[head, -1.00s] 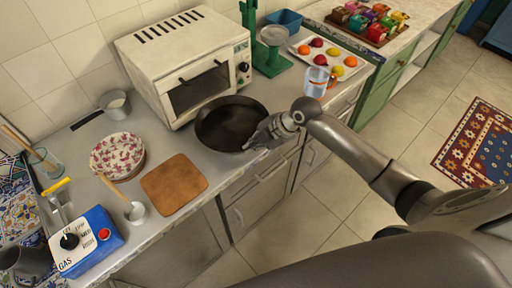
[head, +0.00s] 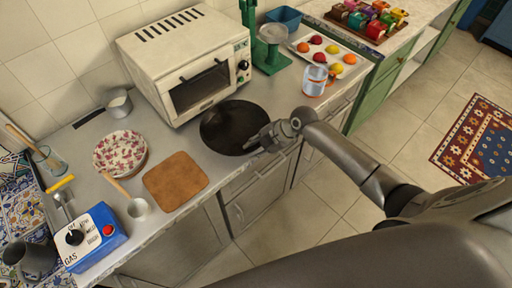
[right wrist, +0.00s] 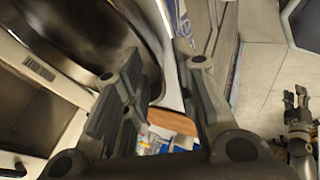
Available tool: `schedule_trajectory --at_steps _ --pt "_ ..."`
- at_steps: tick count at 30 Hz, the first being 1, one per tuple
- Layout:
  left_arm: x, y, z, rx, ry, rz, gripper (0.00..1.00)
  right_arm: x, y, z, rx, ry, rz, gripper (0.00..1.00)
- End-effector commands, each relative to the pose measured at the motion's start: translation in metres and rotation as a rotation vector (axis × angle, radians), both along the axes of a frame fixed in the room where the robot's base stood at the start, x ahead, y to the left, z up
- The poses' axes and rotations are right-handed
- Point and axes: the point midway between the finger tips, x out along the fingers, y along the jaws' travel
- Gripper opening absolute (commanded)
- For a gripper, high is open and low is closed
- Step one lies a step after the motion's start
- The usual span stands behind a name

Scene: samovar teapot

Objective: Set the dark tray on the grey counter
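The dark tray (head: 232,125) is round and black and lies on the grey counter (head: 208,208) in front of the white oven. It looks level, its right part over the counter's front edge area. My right gripper (head: 258,139) is at the tray's right front rim. In the right wrist view, the tray (right wrist: 85,25) fills the upper left and its rim runs close to one finger. The fingers of the right gripper (right wrist: 160,75) stand apart with a gap between them. My left gripper (right wrist: 295,97) shows small at the right of that view, its fingers apart and empty.
The white oven (head: 190,62) stands right behind the tray. A glass mug (head: 314,80) and a fruit tray (head: 328,58) are to the right.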

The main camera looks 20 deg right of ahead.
Motion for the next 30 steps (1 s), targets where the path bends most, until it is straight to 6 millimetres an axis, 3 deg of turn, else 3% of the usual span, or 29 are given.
schedule_trajectory --at_steps 11,24,30 --pt "0.000 0.000 -0.003 0.000 0.000 0.000 0.40 -0.003 -0.006 0.009 -0.002 -0.003 -0.001 0.27" --pt "0.000 0.000 -0.020 0.000 0.000 -0.001 0.40 -0.034 -0.044 0.076 -0.005 -0.002 0.003 0.27" --pt "0.000 0.000 -0.023 -0.001 0.000 -0.001 0.40 -0.041 -0.053 0.095 -0.002 0.000 0.001 0.27"
